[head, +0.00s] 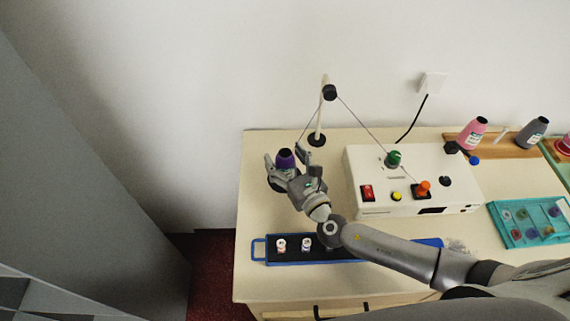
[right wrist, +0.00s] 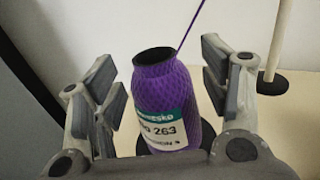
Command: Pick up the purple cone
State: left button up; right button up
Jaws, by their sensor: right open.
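The purple cone (head: 285,159) stands upright near the back left of the counter. In the right wrist view the purple cone (right wrist: 165,100) has a dark top, a white and teal label and a purple thread running up from it. My right gripper (head: 287,158) is open, with its fingers on either side of the cone. In the right wrist view my right gripper (right wrist: 170,85) shows gaps between both fingers and the cone. The cone's base is partly hidden by the gripper. My left gripper is not in view.
A thread stand (head: 319,115) rises just behind the cone. A white control box (head: 370,185) stands to the right. A blue tray (head: 258,249) with small spools lies in front, under my right arm. Pink (head: 472,134) and grey (head: 532,133) cones stand at the back right.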

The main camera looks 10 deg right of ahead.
jog(key=shift+w, duration=0.15)
jog(key=c, duration=1.2)
jog(key=shift+r, duration=0.1)
